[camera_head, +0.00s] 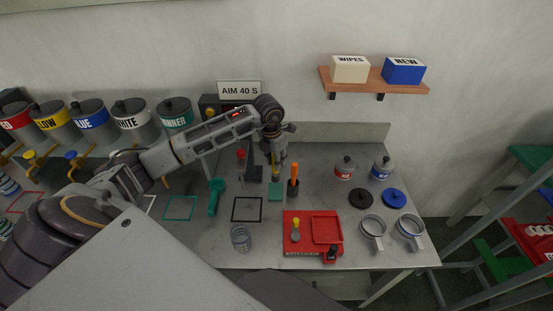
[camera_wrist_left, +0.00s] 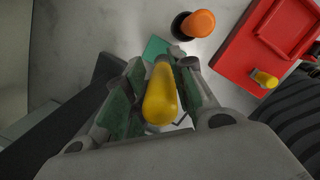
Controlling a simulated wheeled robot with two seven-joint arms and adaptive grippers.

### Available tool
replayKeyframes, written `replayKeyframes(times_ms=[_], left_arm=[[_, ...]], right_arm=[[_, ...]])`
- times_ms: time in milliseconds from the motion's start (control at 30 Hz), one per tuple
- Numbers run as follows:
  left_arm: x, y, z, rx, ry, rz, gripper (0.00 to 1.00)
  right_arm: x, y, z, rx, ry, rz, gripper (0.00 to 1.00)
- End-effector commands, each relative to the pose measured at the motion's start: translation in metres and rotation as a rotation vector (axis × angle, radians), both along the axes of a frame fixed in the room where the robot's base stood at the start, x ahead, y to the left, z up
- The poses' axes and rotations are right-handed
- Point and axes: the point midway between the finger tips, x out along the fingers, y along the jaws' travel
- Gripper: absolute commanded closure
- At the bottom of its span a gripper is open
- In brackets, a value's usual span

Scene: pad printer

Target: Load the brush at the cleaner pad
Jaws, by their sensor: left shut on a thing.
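My left gripper (camera_head: 275,153) reaches over the middle of the table from the left, fingers pointing down. In the left wrist view the gripper (camera_wrist_left: 160,90) is shut on a yellow handle (camera_wrist_left: 160,96), which I take to be the brush; its lower end is mostly hidden by the fingers. A small green pad (camera_head: 275,191) lies on the table below the gripper, and part of it shows past the fingers in the wrist view (camera_wrist_left: 155,47). I cannot tell whether the brush touches the pad. My right gripper is not in view.
An orange-handled tool (camera_head: 294,174) stands in a dark holder right beside the pad. Red and blue cans, lids and mugs (camera_head: 372,230) stand at the right.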

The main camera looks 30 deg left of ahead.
Motion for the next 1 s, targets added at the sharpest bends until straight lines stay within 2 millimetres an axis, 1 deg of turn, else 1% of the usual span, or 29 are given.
replayKeyframes(times_ms=[133,367,1000], left_arm=[[0.0,0.0,0.0,0.0,0.0,0.0,0.99],[0.0,0.0,-0.006,0.0,0.0,0.0,0.99],[0.0,0.0,-0.049,-0.001,0.001,0.0,0.99]], right_arm=[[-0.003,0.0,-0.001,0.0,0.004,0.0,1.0],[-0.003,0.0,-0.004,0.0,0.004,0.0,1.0],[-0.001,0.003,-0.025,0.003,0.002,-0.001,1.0]])
